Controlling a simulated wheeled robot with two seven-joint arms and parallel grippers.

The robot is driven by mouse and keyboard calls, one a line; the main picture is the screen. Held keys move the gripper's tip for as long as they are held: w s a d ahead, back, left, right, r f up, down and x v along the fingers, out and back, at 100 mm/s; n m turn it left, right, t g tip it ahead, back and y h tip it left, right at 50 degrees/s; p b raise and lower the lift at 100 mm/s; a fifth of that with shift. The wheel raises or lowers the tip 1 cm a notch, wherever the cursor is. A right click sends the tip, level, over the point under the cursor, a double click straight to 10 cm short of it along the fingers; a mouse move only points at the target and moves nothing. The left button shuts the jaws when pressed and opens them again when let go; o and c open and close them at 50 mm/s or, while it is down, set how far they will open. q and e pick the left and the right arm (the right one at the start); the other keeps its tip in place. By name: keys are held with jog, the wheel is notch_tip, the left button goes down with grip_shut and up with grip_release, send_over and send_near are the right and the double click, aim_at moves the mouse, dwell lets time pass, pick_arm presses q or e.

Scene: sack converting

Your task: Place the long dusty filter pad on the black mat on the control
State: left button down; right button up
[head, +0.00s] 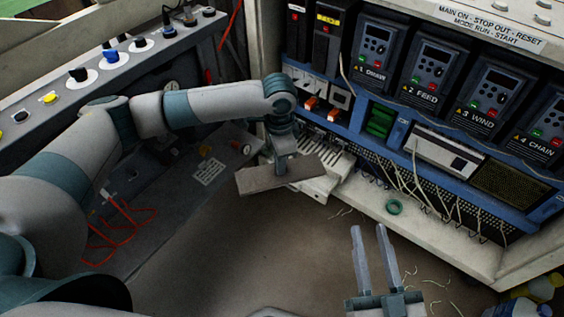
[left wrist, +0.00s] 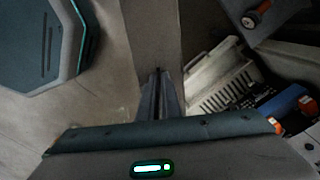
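The long filter pad (head: 262,181) is a flat grey-brown strip. My left gripper (head: 281,168) is shut on it near its middle and holds it in front of the cabinet's lower left corner. In the left wrist view the pad (left wrist: 153,35) runs up from between the closed fingers (left wrist: 158,85). My right gripper (head: 369,228) is open and empty, low in the head view, with its fingers apart. I cannot clearly make out a black mat. The control console (head: 120,62) with knobs stands at the upper left.
A pale slotted housing (head: 325,180) lies just behind the pad. The open cabinet (head: 455,225) holds several drives and loose wires. A green ring (head: 394,207) lies on its lower ledge. Red wires (head: 120,235) hang at left. Yellow-capped bottles (head: 540,290) stand at lower right.

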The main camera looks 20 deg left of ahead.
pick_arm(q)
jog(key=s+a+r+n, duration=0.1)
jog(key=a+r+n, duration=0.1)
jog(key=r+n, duration=0.3)
jog(key=s+a+r+n, duration=0.1)
jog(key=r+n, duration=0.5)
jog(key=r, duration=0.6)
jog(key=shift+a, duration=0.65)
jog(key=shift+d, duration=0.1)
